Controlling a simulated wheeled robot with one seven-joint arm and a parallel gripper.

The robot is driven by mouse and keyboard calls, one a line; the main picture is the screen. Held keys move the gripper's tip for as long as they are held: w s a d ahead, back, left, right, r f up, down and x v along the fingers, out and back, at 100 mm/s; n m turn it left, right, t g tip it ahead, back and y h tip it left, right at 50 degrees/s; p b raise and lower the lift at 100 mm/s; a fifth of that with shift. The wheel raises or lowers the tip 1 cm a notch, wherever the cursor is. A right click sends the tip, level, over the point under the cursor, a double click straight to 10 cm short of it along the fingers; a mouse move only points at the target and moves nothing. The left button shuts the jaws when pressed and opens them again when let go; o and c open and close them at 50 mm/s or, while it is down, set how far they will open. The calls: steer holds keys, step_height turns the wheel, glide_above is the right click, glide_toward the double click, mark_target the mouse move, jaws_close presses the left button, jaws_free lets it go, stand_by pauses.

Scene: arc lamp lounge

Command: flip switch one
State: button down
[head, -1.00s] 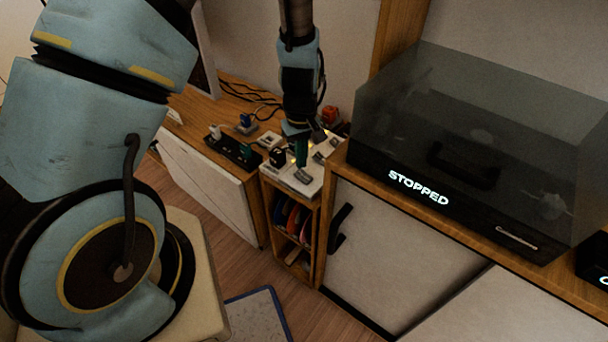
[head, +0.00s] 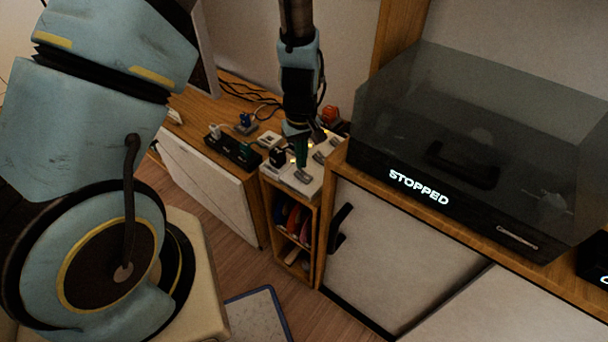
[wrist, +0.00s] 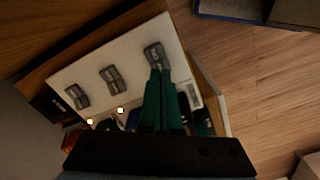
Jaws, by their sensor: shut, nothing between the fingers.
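A pale switch panel (wrist: 92,68) carries three grey rocker switches in a row. The nearest switch (wrist: 157,57) is right at my fingertips, and it also shows in the head view (head: 303,177). The middle switch (wrist: 112,78) and the far switch (wrist: 77,97) lie clear of my gripper. Two small lights glow beside those two. I cannot read any labels. My gripper (wrist: 158,74) has its green fingers together and empty, pointing down at the edge of the nearest switch. In the head view my gripper (head: 301,163) is over the panel's front part. Whether the tips touch the switch is unclear.
A black power strip (head: 231,150) with plugs lies left of the panel. A red-orange item (head: 330,114) stands behind it. A clear-lidded machine reading "STOPPED" (head: 418,187) sits on the cabinet to the right. Dark cables run along the wall.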

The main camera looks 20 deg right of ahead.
mark_target(301, 174)
steer(key=shift+f+b, duration=0.9)
steer(key=shift+f, duration=0.5)
stand_by(0.5)
steer(key=shift+r, duration=0.15)
steer(key=shift+r+p, duration=3)
steer(key=shift+r, duration=0.45)
steer(key=shift+f, duration=0.1)
steer(key=w+a+r, duration=0.3)
steer(key=a+r, duration=0.4)
steer(key=a, duration=0.1)
steer(key=w+a+r, duration=0.2)
steer(key=a+r, duration=0.5)
steer(key=s+a+r, duration=0.2)
steer(key=a+r, duration=0.1)
steer(key=a, duration=0.3)
steer(key=s+a+r+m+t, duration=0.1)
steer(key=s+a+r, duration=0.1)
steer(key=a+r, duration=0.2)
steer(key=a, duration=0.3)
steer(key=shift+a+t, duration=0.2)
steer(key=shift+t, duration=0.1)
